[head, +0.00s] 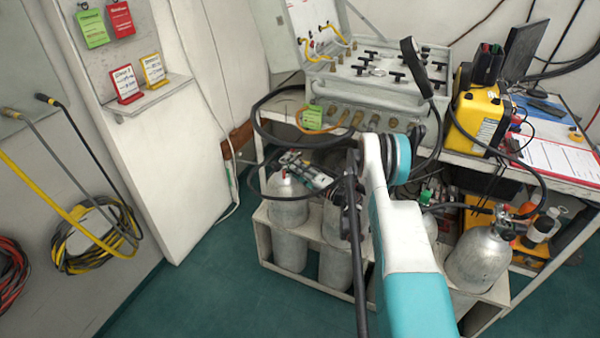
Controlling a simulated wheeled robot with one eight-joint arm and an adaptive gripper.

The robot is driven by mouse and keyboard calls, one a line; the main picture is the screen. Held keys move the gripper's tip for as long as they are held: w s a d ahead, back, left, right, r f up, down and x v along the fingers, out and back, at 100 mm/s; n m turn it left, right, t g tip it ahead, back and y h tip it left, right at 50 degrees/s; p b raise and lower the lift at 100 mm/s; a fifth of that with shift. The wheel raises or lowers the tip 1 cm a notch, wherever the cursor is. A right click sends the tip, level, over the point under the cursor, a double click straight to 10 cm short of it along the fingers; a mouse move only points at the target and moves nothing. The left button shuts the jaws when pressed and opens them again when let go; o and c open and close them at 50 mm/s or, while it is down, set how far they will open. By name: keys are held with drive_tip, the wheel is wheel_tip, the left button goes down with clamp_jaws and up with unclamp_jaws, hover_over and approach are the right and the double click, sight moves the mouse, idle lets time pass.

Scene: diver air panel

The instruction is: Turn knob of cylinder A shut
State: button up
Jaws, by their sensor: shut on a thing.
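Several grey cylinders stand in a rack under the panel bench. The leftmost cylinder (287,197) has its valve at the top, partly covered by my gripper (296,165). My arm comes in from the lower right, and the gripper points left at that valve. The gripper is shut on the valve knob, which is mostly hidden between the fingers. No letter is readable on the cylinders, so I cannot tell from markings which is A. Another cylinder (481,262) stands at the right end, with its valve and a hose showing.
The rack (305,286) holds the cylinders. A grey air panel (375,85) with black handles and hoses sits above. A yellow case (478,118) stands on the bench at right. A black hose loops close above my gripper. The green floor at left is clear.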

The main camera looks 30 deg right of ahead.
drive_tip(key=shift+f+m, duration=0.1)
drive_tip(key=shift+m, duration=0.2)
idle(0.4)
drive_tip(key=o, duration=1.1)
drive_tip(key=shift+c, duration=0.2)
